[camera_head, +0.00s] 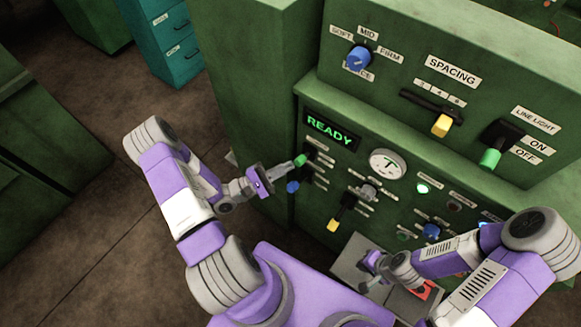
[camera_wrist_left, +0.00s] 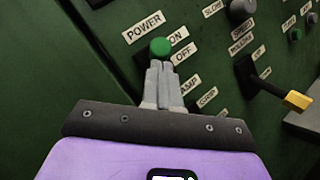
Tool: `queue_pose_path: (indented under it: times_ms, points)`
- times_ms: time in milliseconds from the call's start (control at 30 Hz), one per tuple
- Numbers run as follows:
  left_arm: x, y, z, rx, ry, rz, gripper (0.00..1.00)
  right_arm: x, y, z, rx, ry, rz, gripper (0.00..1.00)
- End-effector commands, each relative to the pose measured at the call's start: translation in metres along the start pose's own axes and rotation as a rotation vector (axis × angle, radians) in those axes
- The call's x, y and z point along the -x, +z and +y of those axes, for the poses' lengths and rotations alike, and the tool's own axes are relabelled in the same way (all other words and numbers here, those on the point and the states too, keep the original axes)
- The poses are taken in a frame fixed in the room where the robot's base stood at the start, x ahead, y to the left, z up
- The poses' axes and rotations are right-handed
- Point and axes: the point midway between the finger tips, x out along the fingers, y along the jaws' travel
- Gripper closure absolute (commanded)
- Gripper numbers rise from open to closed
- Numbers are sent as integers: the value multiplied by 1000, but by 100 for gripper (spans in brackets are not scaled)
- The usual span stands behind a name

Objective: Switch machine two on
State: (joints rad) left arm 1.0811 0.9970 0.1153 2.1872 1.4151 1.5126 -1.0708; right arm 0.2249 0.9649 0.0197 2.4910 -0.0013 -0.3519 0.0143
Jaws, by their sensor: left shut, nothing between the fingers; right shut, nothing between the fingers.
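A green machine carries a lit READY display (camera_head: 330,129). Below it is a power lever with a green knob (camera_head: 300,160). In the left wrist view the green knob (camera_wrist_left: 160,47) stands beside labels POWER, ON and OFF, level with about the ON label. My left gripper (camera_head: 286,167) is shut and empty, its tips right at the knob. In the left wrist view its fingers (camera_wrist_left: 159,66) overlap the knob's lower edge; I cannot tell whether they touch it. My right gripper (camera_head: 366,272) is shut and empty, low before the panel.
A blue knob (camera_head: 293,187) sits just below the left gripper. A yellow-tipped lever (camera_head: 333,225), a round gauge (camera_head: 388,163) and a line light lever (camera_head: 490,158) are on the panel. A red button plate (camera_head: 425,291) is beside the right gripper. Open floor (camera_head: 80,240) lies left.

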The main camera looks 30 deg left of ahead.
Motion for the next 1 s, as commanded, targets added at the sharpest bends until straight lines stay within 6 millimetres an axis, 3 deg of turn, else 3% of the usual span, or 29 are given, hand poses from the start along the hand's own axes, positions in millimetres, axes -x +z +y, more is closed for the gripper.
queue_pose_path:
  times_ms: [167, 367, 700, 1000]
  points:
    - [4, -7, -2, -1, -2, -1, 100, -6, -1, 2, 0, 0, 1, 100]
    - [23, -33, -6, 1, -11, -7, 100, -28, -2, 10, 0, 0, 1, 100]
    - [97, -28, 0, 2, -10, -7, 100, -24, -2, 9, 0, 0, 1, 100]
    - [121, -27, 0, 4, -12, -11, 100, -25, -1, 9, 0, 0, 1, 100]
